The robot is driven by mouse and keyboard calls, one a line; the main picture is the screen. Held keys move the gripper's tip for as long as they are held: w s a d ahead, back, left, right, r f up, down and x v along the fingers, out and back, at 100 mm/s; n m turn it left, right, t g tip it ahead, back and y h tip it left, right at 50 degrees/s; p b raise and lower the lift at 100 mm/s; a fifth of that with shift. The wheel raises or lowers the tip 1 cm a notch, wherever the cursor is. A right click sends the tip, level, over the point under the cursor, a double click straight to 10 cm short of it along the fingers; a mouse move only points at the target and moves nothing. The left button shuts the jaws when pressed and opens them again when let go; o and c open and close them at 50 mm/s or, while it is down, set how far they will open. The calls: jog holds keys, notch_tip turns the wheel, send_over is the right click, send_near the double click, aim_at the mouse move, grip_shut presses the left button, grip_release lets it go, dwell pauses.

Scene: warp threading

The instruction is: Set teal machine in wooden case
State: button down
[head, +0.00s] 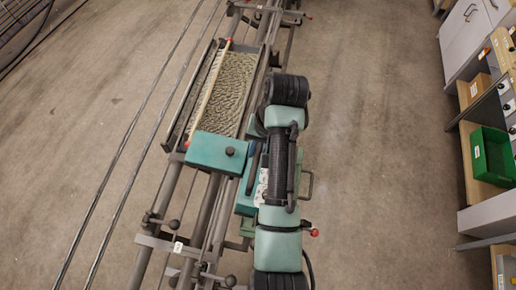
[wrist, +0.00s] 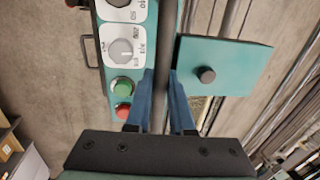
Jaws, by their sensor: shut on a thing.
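The teal machine (head: 216,152) sits on the metal rail frame, left of my arm in the head view. It has a flat teal plate with a black knob (wrist: 206,75) and a panel with dials (wrist: 123,50), a green button and a red button. My gripper (wrist: 166,78) has its blue fingers shut on a dark upright bar between panel and plate, which seems part of the machine. In the head view my arm largely covers the gripper and panel. I cannot pick out a wooden case for certain.
A long tray of grey-green material with a wooden strip (head: 213,85) lies on the rails behind the machine. At the right stand wooden shelves (head: 473,90) and a green bin (head: 490,155). The concrete floor between is clear. Long thin rails run at left.

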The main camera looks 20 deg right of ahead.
jog(key=shift+w+r+p, duration=0.1)
jog(key=shift+r+p, duration=3)
jog(key=shift+r, duration=1.6)
